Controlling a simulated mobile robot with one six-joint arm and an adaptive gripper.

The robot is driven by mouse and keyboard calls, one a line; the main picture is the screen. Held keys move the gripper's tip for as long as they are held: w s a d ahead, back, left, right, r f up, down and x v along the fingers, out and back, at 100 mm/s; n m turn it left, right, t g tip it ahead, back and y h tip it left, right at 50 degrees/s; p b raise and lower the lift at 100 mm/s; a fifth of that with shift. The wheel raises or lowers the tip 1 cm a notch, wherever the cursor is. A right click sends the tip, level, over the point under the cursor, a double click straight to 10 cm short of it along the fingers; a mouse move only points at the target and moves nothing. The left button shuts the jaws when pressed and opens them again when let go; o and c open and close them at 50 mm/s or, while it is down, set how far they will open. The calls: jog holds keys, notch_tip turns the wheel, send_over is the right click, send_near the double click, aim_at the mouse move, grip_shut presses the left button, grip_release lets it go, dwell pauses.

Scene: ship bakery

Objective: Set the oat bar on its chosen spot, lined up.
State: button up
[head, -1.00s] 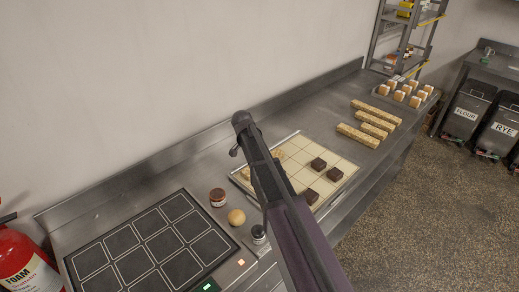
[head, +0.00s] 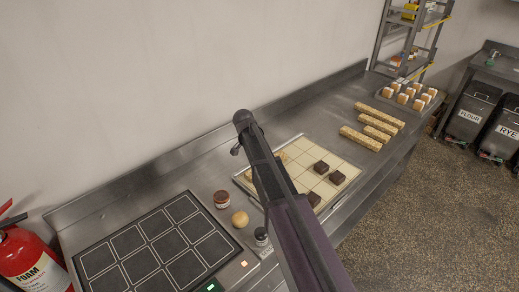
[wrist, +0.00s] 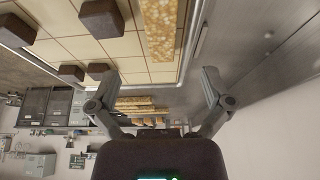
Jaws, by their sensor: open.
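An oat bar (wrist: 158,32), long and golden with a speckled top, lies on the cream gridded board (wrist: 120,47) near its metal-rimmed edge in the wrist view. My gripper (wrist: 159,76) is open and empty; its fingers are spread apart, with the bar's near end beyond the gap between them. In the head view my arm covers the middle of the board (head: 347,161) and most of that bar. The gripper itself is hidden there. Several dark brown blocks (head: 321,167) sit on the board's squares.
Several more oat bars (head: 360,139) lie on the steel counter (head: 320,112), right of the board. A tray of small cakes (head: 402,98) is beyond them.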

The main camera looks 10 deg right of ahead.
jog(key=s+d+n+g+y, duration=0.1)
jog(key=s+n, duration=0.4)
jog(key=s, duration=0.9)
jog(key=s+d+f+n+g+y, duration=0.1)
jog(key=s+n, duration=0.5)
jog(key=s, duration=0.7)
jog(key=shift+s+d+f+g+y, duration=0.2)
jog(key=shift+s+d+g+y, duration=0.15)
jog(key=shift+d+y, duration=0.65)
